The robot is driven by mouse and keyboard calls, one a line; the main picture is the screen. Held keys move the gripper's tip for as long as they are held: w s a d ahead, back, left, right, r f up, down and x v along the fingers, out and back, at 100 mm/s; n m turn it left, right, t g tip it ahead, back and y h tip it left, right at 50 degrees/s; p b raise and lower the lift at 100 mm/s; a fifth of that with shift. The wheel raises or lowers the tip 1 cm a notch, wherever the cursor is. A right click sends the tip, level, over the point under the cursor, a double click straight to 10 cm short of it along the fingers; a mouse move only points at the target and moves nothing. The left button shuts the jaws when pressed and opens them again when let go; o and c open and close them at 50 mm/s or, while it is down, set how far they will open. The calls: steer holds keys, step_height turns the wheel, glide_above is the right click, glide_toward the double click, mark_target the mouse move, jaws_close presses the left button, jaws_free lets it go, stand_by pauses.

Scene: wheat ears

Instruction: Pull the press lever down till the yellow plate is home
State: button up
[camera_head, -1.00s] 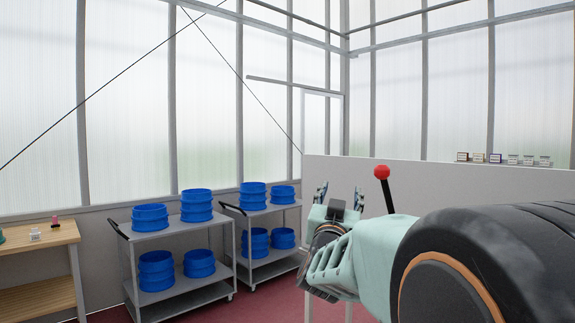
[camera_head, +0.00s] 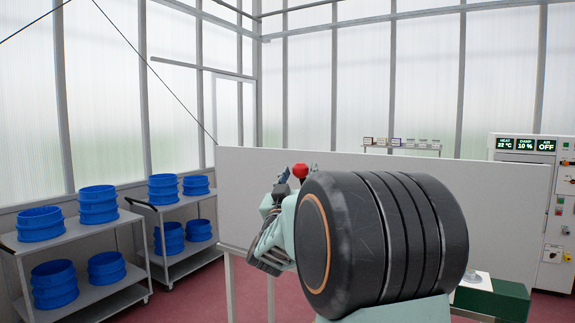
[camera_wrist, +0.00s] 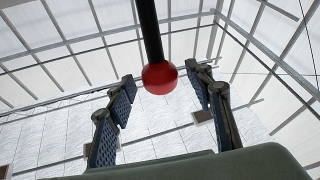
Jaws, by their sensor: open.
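The press lever shows as a red ball knob (camera_head: 300,170) just above my arm in the head view; its shaft and the press are mostly hidden behind my arm. In the wrist view the red knob (camera_wrist: 159,78) sits on a black rod (camera_wrist: 148,30) coming from the top edge. My gripper (camera_wrist: 162,82) is open, with a blue padded finger on each side of the knob in the picture. Gaps show on both sides; I cannot tell the depth between them. In the head view my gripper (camera_head: 281,186) is just left of the knob. The yellow plate is not in view.
A grey panel (camera_head: 400,180) stands behind my arm. Trolleys with blue sieves (camera_head: 98,205) stand at left. A control cabinet (camera_head: 553,200) and a green box (camera_head: 492,298) are at right. Small boxes (camera_head: 395,142) stand on a shelf behind the panel.

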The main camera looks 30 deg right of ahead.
steer(key=shift+x, duration=1.05)
jaws_close()
